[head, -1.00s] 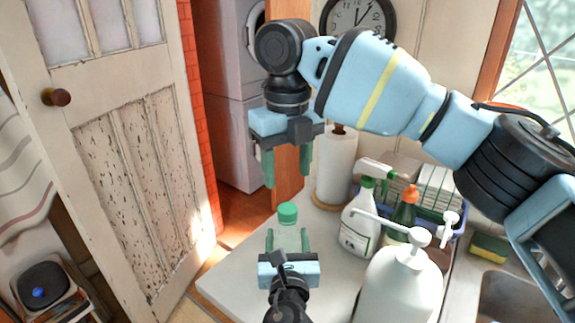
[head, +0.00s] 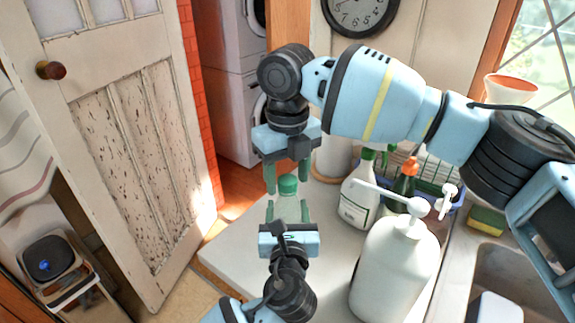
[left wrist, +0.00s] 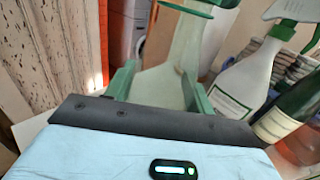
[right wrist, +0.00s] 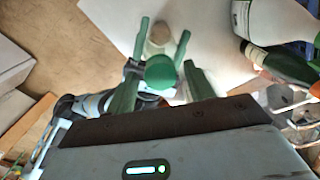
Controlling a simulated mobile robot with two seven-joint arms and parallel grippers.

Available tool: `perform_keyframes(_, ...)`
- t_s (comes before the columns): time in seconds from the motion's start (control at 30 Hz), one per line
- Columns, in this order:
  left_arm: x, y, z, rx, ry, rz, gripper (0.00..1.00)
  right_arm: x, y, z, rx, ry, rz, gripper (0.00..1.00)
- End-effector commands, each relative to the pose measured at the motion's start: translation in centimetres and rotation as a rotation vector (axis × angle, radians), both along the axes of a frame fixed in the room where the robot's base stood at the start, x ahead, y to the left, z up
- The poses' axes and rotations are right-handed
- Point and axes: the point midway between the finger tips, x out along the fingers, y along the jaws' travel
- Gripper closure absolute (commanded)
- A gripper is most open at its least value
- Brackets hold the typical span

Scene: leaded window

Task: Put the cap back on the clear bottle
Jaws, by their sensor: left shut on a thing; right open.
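The clear bottle (head: 288,212) stands upright between the fingers of my left gripper (head: 288,204), which is shut on it; its tapering clear body fills the middle of the left wrist view (left wrist: 183,50). The green cap (head: 288,185) is at the top of the bottle, and in the right wrist view (right wrist: 160,72) it covers the bottle's mouth. I cannot tell if it is fully seated. My right gripper (head: 287,182) points down from above, open, with one finger on each side of the cap and gaps beside it.
A large white pump bottle (head: 395,270) stands right of my left gripper. A white spray bottle (head: 358,200), a green bottle with an orange top (head: 405,180) and a dish rack (head: 435,178) are behind it. The white counter (head: 240,240) is clear on the left.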

Motion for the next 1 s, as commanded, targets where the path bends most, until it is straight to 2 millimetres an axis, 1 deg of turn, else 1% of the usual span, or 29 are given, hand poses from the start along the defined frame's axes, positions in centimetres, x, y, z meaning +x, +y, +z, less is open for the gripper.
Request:
perform_keyframes(0.2, 0.00, 0.00, -0.02, 0.000, 0.000, 0.000, 1.00, 0.01, -0.01, -0.02, 0.000, 0.000, 0.000, 0.47)
perform_keyframes(0.23, 0.00, 0.00, -0.02, 0.000, 0.000, 0.000, 1.00, 0.01, -0.01, -0.02, 0.000, 0.000, 0.000, 0.49)
perform_keyframes(0.57, 0.00, 0.00, -0.02, 0.000, 0.000, 0.000, 1.00, 0.01, -0.01, 0.01, -0.001, -0.001, 0.000, 0.93)
perform_keyframes(0.67, 0.00, 0.00, -0.02, 0.000, 0.000, 0.000, 1.00, 0.00, 0.00, 0.01, -0.001, -0.001, -0.005, 0.93)
perform_keyframes(0.77, 0.00, 0.00, -0.02, 0.000, 0.000, 0.000, 1.00, -0.01, 0.01, -0.02, -0.001, 0.000, -0.055, 0.93)
perform_keyframes(0.87, 0.00, 0.00, -0.02, 0.000, 0.000, 0.000, 1.00, -0.04, 0.06, -0.06, 0.001, 0.002, -0.174, 0.93)
perform_keyframes(1.0, -0.01, 0.00, -0.02, 0.000, 0.000, 0.000, 1.00, -0.05, 0.09, -0.09, 0.001, 0.002, -0.402, 0.93)
